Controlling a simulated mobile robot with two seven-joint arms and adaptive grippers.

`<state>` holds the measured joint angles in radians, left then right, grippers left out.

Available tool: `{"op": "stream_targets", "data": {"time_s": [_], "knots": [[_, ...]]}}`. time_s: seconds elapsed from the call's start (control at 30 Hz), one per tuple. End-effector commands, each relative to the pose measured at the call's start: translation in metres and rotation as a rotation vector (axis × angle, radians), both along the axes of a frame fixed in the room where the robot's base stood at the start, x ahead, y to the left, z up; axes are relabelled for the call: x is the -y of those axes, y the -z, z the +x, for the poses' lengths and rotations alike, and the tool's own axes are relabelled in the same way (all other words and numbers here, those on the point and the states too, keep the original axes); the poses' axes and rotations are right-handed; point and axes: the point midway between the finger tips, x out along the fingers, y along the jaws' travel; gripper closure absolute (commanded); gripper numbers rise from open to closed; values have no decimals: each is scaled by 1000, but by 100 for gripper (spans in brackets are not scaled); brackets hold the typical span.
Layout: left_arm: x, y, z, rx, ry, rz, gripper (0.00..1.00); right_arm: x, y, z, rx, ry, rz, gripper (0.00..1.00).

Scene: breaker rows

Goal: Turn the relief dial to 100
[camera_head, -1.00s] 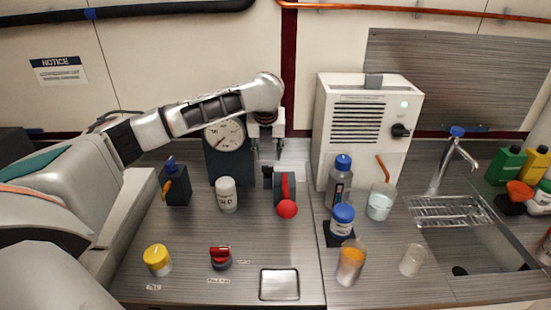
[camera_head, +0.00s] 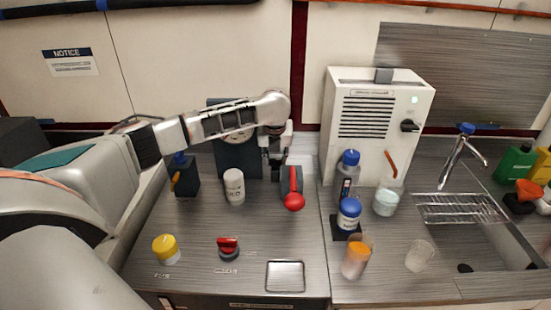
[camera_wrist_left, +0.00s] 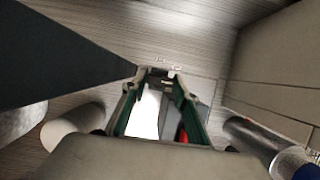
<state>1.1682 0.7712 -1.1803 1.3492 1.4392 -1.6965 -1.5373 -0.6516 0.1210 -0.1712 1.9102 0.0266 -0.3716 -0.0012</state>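I cannot tell for sure which part is the relief dial; the small labels are not legible. A round-faced gauge on a dark upright block (camera_head: 237,158) stands at the back left, its face mostly hidden behind my left arm. My left gripper (camera_head: 275,172) points down right of this block. It is just left of a dark block with a red ball-ended lever (camera_head: 293,200). In the left wrist view the gripper (camera_wrist_left: 160,75) has its fingers apart, with a white surface and a bit of red lever (camera_wrist_left: 182,135) seen between them. My right gripper is not in view.
A white bottle (camera_head: 234,187) and a dark block with an orange handle (camera_head: 186,178) stand left of the gripper. A yellow knob (camera_head: 166,250), a red knob (camera_head: 228,248) and a metal tray (camera_head: 285,276) are in front. A white machine (camera_head: 375,125) stands right.

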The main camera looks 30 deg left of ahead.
Motion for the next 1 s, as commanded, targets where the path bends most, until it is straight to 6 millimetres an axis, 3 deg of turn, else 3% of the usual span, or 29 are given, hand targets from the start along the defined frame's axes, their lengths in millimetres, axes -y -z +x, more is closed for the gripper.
{"op": "stream_targets", "data": {"time_s": [0.47,1.0], "knots": [[1,0,0,0,-58,0,92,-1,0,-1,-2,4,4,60],[4,0,3,-1,-499,0,92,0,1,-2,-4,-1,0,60]]}}
